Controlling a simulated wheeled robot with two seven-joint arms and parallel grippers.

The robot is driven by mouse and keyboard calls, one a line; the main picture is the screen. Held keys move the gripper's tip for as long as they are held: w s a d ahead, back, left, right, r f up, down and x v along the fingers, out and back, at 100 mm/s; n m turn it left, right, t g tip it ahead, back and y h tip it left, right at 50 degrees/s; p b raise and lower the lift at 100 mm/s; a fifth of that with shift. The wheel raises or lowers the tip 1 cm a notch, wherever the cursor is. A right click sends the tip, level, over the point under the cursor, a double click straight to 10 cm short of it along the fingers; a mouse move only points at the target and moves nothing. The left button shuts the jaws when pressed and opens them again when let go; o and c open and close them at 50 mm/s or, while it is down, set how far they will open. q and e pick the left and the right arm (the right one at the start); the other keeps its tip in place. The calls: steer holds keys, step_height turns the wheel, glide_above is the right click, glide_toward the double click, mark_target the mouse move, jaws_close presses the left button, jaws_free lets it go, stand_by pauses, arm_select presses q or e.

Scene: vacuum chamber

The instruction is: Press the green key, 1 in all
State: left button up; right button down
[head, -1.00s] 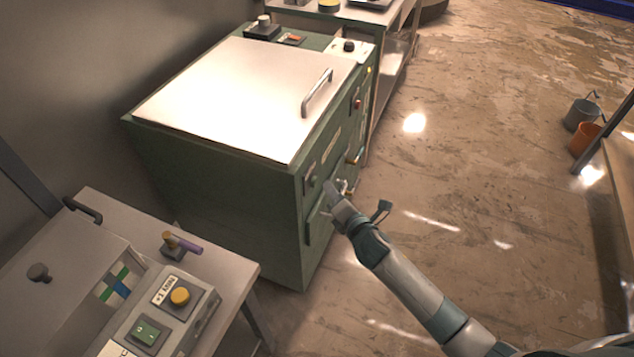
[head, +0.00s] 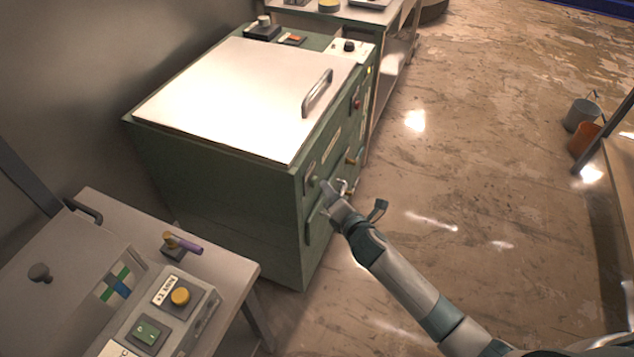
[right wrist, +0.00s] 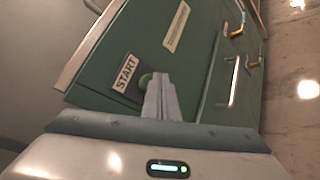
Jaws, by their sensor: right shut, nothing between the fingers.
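The green key, a round button (right wrist: 146,79), sits beside a START label (right wrist: 125,73) on the front of the green cabinet (head: 220,190). In the head view this START panel (head: 310,171) is small, near the cabinet's front left edge. My right gripper (head: 327,188) is shut and empty, close to the cabinet front just below that panel. In the right wrist view its fingertips (right wrist: 159,80) overlap the right side of the green key and hide part of it. I cannot tell whether they touch it. My left gripper is not in view.
The cabinet has a pale lid (head: 240,95) with a bar handle (head: 318,92). A table at lower left carries a control box with a yellow knob (head: 180,296) and a green square switch (head: 148,332). Small handles stick out from the cabinet front.

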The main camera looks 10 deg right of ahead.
steer(key=shift+w+a, duration=0.25)
steer(key=shift+a, duration=0.15)
stand_by(0.8)
steer(key=shift+s+d+p, duration=0.35)
steer(key=shift+s+d, duration=0.15)
steer(key=shift+d, duration=0.2)
stand_by(0.4)
steer(key=shift+s+d+p, duration=0.35)
steer(key=shift+s+d, duration=0.35)
steer(key=shift+d, duration=0.35)
steer(key=shift+s+d+p, duration=0.3)
steer(key=shift+s+d, duration=0.4)
steer(key=shift+d, duration=0.35)
